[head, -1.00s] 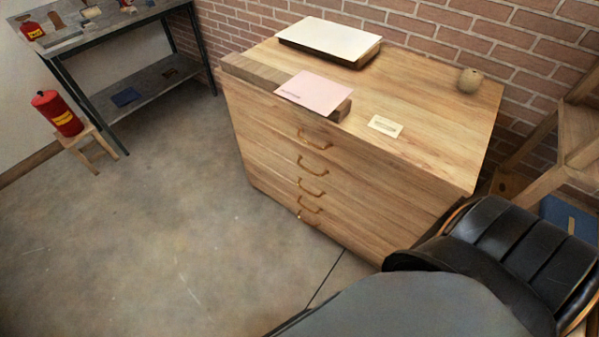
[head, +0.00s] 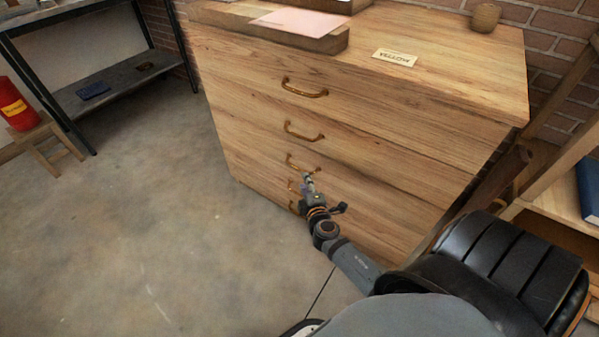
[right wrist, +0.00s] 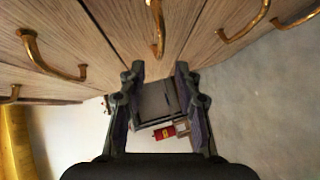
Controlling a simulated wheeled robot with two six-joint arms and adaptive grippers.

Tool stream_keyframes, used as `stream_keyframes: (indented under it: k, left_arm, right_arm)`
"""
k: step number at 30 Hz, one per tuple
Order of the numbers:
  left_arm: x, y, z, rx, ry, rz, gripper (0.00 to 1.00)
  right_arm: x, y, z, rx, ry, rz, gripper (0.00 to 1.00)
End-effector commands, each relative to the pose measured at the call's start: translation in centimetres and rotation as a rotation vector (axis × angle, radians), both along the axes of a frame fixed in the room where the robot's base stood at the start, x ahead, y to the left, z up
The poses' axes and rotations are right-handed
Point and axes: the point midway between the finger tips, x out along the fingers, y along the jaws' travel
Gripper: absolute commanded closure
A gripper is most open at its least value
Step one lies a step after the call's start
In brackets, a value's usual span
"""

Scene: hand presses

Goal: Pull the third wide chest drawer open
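The wide wooden chest (head: 400,130) stands against the brick wall, with its drawers shut and a column of brass handles down its front. The third drawer's handle (head: 300,164) shows just above my right gripper (head: 308,182) in the head view. The lower handles are partly hidden behind the gripper. In the right wrist view, the middle handle (right wrist: 157,28) lies straight ahead of my right gripper (right wrist: 157,72), in line with the gap between its fingers. The fingers are apart with nothing between them. The handle looks beyond the fingertips. My left gripper is not in view.
A pink sheet (head: 298,23), a label card (head: 395,57) and a round pot (head: 486,17) are on the chest top. A wooden shelf (head: 560,215) stands at right. The floor (head: 140,240) before the chest is clear.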

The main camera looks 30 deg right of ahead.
Motion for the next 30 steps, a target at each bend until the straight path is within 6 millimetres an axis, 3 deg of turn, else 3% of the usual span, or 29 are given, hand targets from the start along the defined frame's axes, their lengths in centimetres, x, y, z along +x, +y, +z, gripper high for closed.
stream_keyframes:
  k: [6, 12, 23, 30]
  left_arm:
    - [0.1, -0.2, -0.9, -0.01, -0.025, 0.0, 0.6]
    - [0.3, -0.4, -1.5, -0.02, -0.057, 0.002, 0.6]
    - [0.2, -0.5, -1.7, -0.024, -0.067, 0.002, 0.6]
    - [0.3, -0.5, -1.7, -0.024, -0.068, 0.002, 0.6]
  right_arm:
    - [4.5, -1.7, -1.2, -0.002, -0.001, 0.0, 0.67]
    - [7.3, -2.8, -2.0, 0.001, 0.0, 0.0, 0.67]
    - [8.2, -3.1, -2.1, 0.002, 0.001, 0.0, 0.67]
    - [8.1, -3.1, -2.1, 0.002, 0.001, 0.0, 0.95]
